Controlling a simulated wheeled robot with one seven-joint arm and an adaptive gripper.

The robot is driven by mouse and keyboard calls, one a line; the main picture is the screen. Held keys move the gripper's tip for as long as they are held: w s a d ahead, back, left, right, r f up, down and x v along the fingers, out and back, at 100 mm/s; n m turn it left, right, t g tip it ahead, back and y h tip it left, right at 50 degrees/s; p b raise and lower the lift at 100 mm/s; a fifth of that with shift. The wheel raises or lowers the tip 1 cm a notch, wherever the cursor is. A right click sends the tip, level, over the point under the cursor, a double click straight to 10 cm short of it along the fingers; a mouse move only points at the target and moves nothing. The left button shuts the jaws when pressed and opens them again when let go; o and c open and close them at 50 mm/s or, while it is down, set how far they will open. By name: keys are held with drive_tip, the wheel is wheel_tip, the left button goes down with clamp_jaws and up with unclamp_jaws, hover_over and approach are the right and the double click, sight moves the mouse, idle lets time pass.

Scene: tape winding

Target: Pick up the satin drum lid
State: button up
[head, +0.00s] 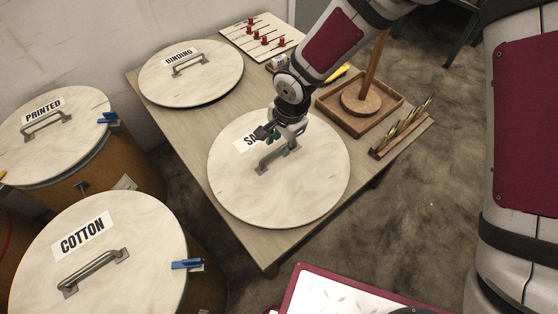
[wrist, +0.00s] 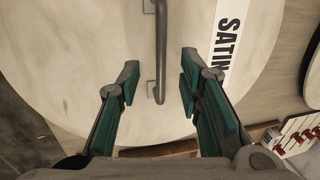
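The satin drum lid (head: 300,199) is a round, pale lid lying on the wooden table, with a grey bar handle (head: 264,163) and a label partly hidden by my arm. In the wrist view the lid (wrist: 75,65) fills the middle, with its "SATIN" label (wrist: 236,40) and its handle (wrist: 160,45). My gripper (head: 268,140) is over the label end of the lid, close to the handle. In the wrist view my gripper (wrist: 158,85) is open, with one green-padded finger on each side of the handle, apart from it. Whether the fingertips touch the lid cannot be told.
The binding lid (head: 215,85) lies at the table's far left. A wooden tray (head: 325,103) with a post, a rack (head: 385,148) and a board with red pegs (head: 280,30) stand nearby. The cotton lid (head: 140,225) and printed lid (head: 75,145) sit on drums at left.

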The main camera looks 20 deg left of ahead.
sight(279, 149)
drive_tip(key=b+x, duration=0.1)
drive_tip(key=x, duration=0.4)
drive_tip(key=shift+b, duration=0.3)
drive_tip(key=shift+r, duration=0.1)
clamp_jaws()
